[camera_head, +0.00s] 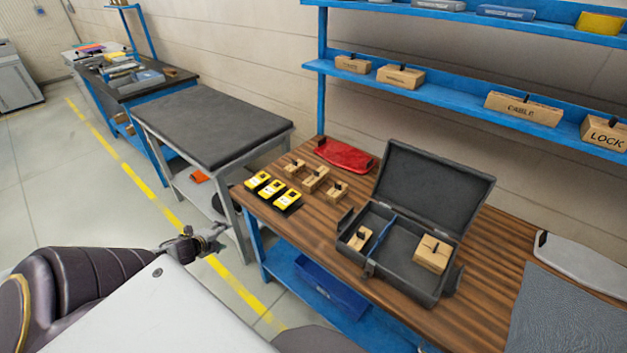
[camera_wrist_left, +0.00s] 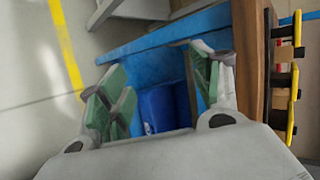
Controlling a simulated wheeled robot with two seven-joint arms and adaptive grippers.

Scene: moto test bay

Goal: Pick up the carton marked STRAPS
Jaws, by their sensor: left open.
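I cannot read STRAPS on any carton. Two brown cartons on the blue wall shelf, the left one (camera_head: 353,64) and its neighbour (camera_head: 400,78), have print too small to read. Further right stand cartons marked CABLE (camera_head: 523,109) and LOCK (camera_head: 604,133). Several small brown cartons (camera_head: 315,179) stand on the wooden bench; two more, left (camera_head: 359,238) and right (camera_head: 431,255), lie in the open black case (camera_head: 405,283). My left gripper (camera_head: 213,240) is open and empty, left of the bench and apart from all cartons. Its green-padded fingers show in the left wrist view (camera_wrist_left: 160,95). My right gripper is not in view.
Yellow-and-black devices (camera_head: 272,191) stand near the left edge of the wooden bench (camera_head: 480,300), with a red item (camera_head: 345,155) behind. A blue bin (camera_head: 330,290) is on its lower shelf. A grey-topped table (camera_head: 210,125) stands left. The case lid stands open.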

